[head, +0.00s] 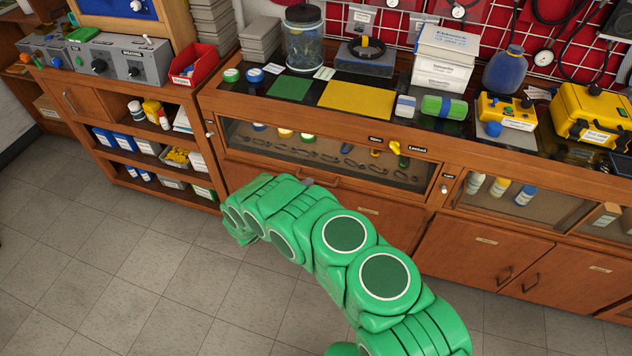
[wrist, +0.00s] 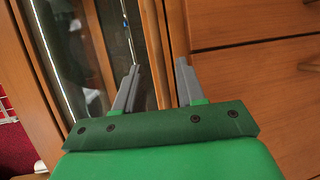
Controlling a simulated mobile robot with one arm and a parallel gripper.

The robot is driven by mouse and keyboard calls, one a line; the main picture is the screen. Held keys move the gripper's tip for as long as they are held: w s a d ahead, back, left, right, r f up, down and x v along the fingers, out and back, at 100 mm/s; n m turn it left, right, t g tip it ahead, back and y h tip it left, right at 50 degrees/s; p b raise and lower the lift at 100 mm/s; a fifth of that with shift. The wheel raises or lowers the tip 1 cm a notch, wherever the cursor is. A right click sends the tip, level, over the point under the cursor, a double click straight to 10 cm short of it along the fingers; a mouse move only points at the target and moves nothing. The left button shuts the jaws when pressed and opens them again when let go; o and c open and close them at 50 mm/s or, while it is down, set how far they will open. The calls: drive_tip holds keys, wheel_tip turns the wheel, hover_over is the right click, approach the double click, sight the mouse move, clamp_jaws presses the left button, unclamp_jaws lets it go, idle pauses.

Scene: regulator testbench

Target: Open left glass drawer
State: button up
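The left glass drawer (head: 335,155) is the wide glass front in the wooden bench, with several tools visible behind the glass. It looks closed. In the wrist view the glass (wrist: 70,40) lies to the left and a wooden rail (wrist: 153,40) runs ahead between the fingers; contact cannot be told. In the head view my arm mostly hides the gripper.
Wooden drawer fronts (wrist: 240,75) lie right in the wrist view. A second glass front (head: 510,190) is to the right in the head view, above cabinet doors (head: 480,245). The benchtop holds boxes, a jar and yellow instruments. Tiled floor (head: 120,270) is clear at the left.

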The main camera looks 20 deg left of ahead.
drive_tip(key=shift+x, duration=2.6)
clamp_jaws()
